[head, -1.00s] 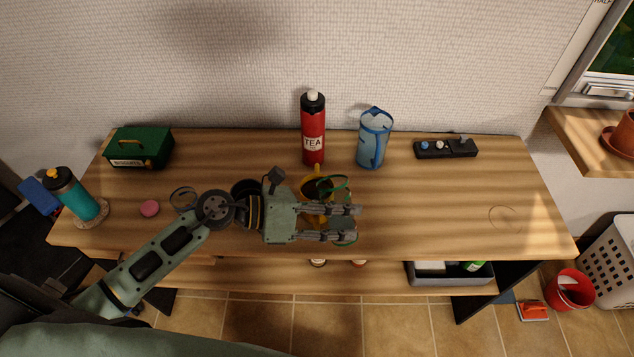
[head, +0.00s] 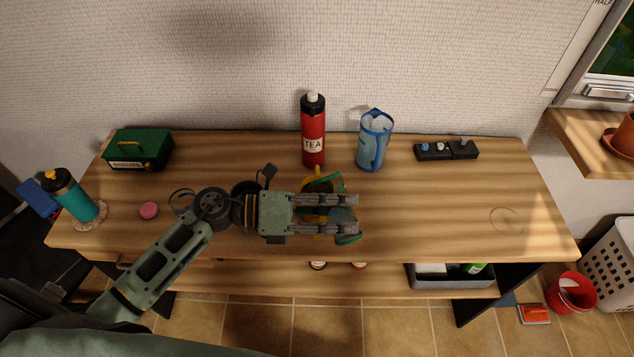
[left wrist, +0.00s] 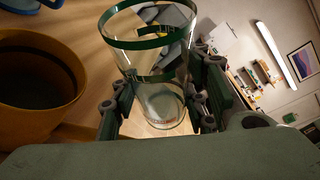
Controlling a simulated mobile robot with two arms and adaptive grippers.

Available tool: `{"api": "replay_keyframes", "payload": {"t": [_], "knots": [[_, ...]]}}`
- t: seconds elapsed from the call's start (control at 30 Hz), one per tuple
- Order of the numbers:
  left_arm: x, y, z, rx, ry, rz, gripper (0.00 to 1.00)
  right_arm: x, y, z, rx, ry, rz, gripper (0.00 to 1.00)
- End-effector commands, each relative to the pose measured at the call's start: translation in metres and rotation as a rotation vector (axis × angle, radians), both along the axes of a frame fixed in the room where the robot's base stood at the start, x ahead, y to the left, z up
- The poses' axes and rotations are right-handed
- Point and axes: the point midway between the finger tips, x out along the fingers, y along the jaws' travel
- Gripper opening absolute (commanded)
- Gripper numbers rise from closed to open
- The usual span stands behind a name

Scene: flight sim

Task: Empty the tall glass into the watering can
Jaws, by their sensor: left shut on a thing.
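The tall glass (left wrist: 152,62) is clear with green bands. My left gripper (head: 348,212) is shut on its side, and the fingers (left wrist: 160,112) flank it in the left wrist view. In the head view the glass (head: 347,238) is mostly hidden by the gripper and looks tilted. The yellow watering can (left wrist: 82,105) is beside the glass in the left wrist view, with a dark inside. In the head view only parts of the can (head: 318,180) show behind the gripper. I cannot tell how much liquid is in the glass. My right gripper is out of view.
A red tea flask (head: 313,130) and a blue pitcher (head: 370,150) stand behind the gripper. A black switch strip (head: 446,151), a green box (head: 139,150), a pink disc (head: 149,210) and a teal bottle (head: 76,197) are farther off.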

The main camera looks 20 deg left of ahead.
Motion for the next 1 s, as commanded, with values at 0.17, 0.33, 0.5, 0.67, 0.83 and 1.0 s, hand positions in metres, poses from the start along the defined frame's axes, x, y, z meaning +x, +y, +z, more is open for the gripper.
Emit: {"api": "replay_keyframes", "payload": {"t": [0.17, 0.33, 0.5, 0.67, 0.83, 1.0], "knots": [[-0.0002, -0.0005, 0.0034, -0.020, 0.017, 0.000, 0.05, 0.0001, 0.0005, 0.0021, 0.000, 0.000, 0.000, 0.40], [-0.0005, -0.0008, 0.0033, -0.034, 0.033, 0.000, 0.05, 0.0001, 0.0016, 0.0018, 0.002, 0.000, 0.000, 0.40], [-0.0007, -0.0009, 0.0027, -0.050, 0.050, 0.000, 0.05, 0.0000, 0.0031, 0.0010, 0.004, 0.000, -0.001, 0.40], [-0.0009, -0.0012, 0.0026, -0.067, 0.065, 0.000, 0.05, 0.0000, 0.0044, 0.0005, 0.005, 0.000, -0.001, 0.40], [-0.0013, -0.0016, 0.0020, -0.083, 0.082, -0.001, 0.05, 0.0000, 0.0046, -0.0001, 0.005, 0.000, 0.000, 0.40], [-0.0016, -0.0018, 0.0013, -0.098, 0.098, -0.001, 0.05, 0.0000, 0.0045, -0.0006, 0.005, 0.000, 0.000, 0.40]]}}
